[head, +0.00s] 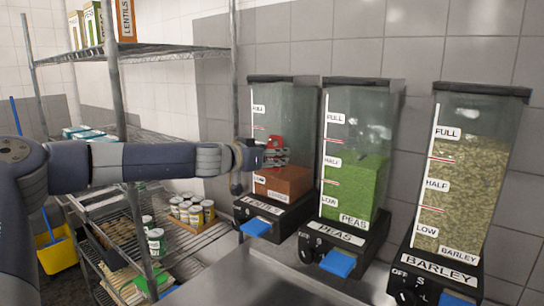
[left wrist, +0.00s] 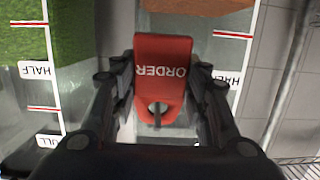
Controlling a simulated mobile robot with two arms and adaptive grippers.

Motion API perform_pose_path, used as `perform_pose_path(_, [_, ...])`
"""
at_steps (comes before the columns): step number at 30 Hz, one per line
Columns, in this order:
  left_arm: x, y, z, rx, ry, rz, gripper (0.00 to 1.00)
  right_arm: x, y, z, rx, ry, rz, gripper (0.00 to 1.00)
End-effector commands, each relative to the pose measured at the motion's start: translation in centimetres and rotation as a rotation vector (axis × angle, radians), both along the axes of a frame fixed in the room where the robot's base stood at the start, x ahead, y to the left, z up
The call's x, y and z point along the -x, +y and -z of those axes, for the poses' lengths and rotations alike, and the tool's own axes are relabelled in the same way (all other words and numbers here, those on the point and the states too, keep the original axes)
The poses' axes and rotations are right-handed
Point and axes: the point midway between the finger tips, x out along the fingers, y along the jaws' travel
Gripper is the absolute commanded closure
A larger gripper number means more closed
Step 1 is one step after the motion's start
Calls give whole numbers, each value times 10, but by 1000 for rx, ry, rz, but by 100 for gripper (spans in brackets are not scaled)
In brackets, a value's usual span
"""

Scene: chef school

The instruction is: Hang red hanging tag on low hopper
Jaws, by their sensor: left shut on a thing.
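My left gripper (head: 268,156) comes in from the left and is shut on the red hanging tag (head: 276,142). In the left wrist view the red tag (left wrist: 162,70) sits between both fingers, its "ORDER" lettering upside down and its holed end toward the gripper. The lentils hopper (head: 290,107) is directly behind the tag; its red-brown fill reaches only near its LOW mark. I cannot tell whether the tag touches the hopper. The peas hopper (head: 350,185) is filled to about half. The barley hopper (head: 470,180) is filled nearly to its FULL mark. My right gripper is not in view.
The hoppers stand in a row against the tiled wall, with blue levers (head: 338,263) at their bases. A wire shelf (head: 150,135) with cans (head: 192,210) stands at left behind my arm. A grey counter (head: 250,280) in front is clear. A yellow bucket (head: 58,252) is at lower left.

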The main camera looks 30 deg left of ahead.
Motion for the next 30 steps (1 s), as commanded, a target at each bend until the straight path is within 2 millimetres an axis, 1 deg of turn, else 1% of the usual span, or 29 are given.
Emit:
perform_pose_path(5, [0,0,0,0,0,0,74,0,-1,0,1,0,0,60])
perform_pose_path(6, [0,0,0,0,0,0,56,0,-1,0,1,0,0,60])
perform_pose_path(9, [0,0,0,0,0,0,35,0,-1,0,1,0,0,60])
perform_pose_path(22, [3,0,-2,0,-1,0,35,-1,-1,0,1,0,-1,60])
perform_pose_path(26, [12,1,-5,-1,-4,-1,35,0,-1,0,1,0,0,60])
perform_pose_path(30, [28,2,-8,1,-4,0,35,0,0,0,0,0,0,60])
